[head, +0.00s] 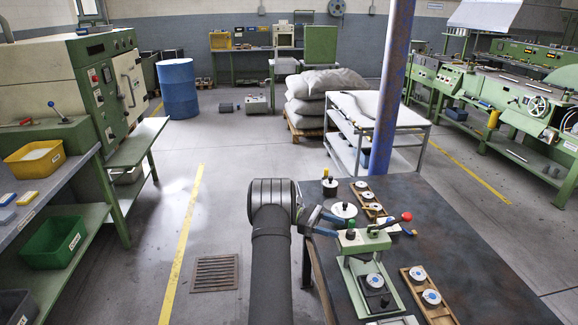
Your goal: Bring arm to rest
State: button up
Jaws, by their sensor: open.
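My arm rises from the bottom centre of the head view, bends at a dark elbow joint and turns right toward the near workbench. My gripper (333,222) is at the left edge of that workbench (455,245), just left of a small green press (362,240) with a red-knobbed lever. Its blue-grey fingers look small and partly blend with the press behind them. It is open, and I see nothing held between the fingers. I cannot tell whether it touches the press.
Wooden trays (428,296) with white discs lie on the bench, along with a round white-topped part (343,210). A blue column (392,90) stands behind it. At left, a shelf holds yellow (35,159) and green (53,243) bins.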

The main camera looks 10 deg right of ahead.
aim_at(352, 232)
jog(key=x, duration=0.6)
jog(key=shift+d, duration=0.1)
jog(key=shift+n+t+h, duration=0.3)
jog(key=shift+n+t, duration=0.1)
jog(key=shift+t, duration=0.1)
jog(key=shift+g, duration=0.3)
